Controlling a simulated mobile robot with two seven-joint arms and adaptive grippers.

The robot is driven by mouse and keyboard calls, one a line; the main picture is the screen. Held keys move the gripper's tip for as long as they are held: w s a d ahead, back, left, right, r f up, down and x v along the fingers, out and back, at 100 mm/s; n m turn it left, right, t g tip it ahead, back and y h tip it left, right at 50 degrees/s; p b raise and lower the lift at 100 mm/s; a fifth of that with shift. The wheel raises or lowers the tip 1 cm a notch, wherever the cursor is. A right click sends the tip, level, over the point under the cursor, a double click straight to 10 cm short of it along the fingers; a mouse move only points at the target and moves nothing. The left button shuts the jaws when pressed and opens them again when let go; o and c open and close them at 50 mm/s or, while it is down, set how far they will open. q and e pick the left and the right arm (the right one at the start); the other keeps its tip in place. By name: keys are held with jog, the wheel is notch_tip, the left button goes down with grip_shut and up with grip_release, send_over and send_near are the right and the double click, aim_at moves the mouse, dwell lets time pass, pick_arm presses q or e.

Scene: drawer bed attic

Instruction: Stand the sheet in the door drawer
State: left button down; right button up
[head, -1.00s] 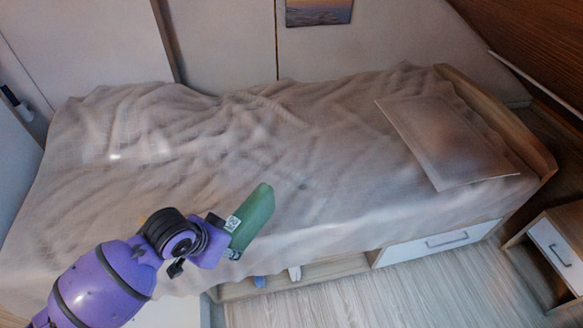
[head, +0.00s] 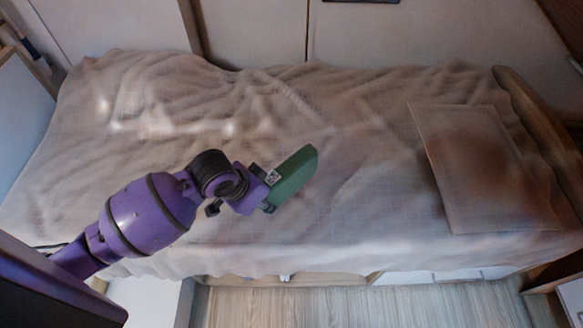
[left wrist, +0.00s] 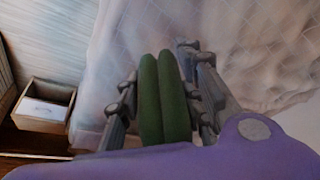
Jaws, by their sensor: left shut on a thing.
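The sheet is a folded green bundle (head: 295,176) in the head view, tilted up to the right above the bed's front part. My left gripper (head: 268,191) is shut on its lower end. In the left wrist view the green sheet (left wrist: 162,98) shows as two rounded folds side by side between the fingers of my left gripper (left wrist: 163,112). Under the bed's front edge, an open compartment (head: 325,279) shows only as a thin strip. A white drawer front (head: 440,275) is to its right. My right gripper is not in view.
The bed (head: 360,190) has a rumpled beige cover and a pillow (head: 485,165) at the right. A white-fronted nightstand (head: 570,300) stands at the lower right. Wooden floor (head: 300,305) lies clear before the bed. A wood-edged box (left wrist: 45,104) shows in the left wrist view.

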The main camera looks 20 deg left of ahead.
pick_arm(q)
jog(key=shift+w+a+f, duration=0.1)
jog(key=shift+w, duration=0.35)
jog(key=w+a+f, duration=0.1)
jog(key=w+f, duration=0.2)
jog(key=w, duration=0.1)
jog(key=w+a+f+b, duration=0.1)
jog(key=w+a+f, duration=0.1)
jog(key=w+f, duration=0.1)
jog(key=w+a+f+b, duration=0.1)
jog(key=w+a+f, duration=0.1)
jog(key=w+f, duration=0.1)
jog(key=shift+w+f, duration=0.1)
jog(key=shift+w, duration=0.75)
notch_tip(320, 180, down, 4)
jog(key=shift+w+a+r+b, duration=0.15)
jog(key=shift+r+b, duration=0.1)
jog(key=shift+b, duration=0.15)
jog(key=shift+r, duration=0.1)
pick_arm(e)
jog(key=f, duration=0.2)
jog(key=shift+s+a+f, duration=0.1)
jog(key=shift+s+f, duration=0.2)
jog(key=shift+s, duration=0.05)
pick_arm(q)
jog(key=c, duration=1.2)
grip_release()
jog(key=shift+f, duration=0.2)
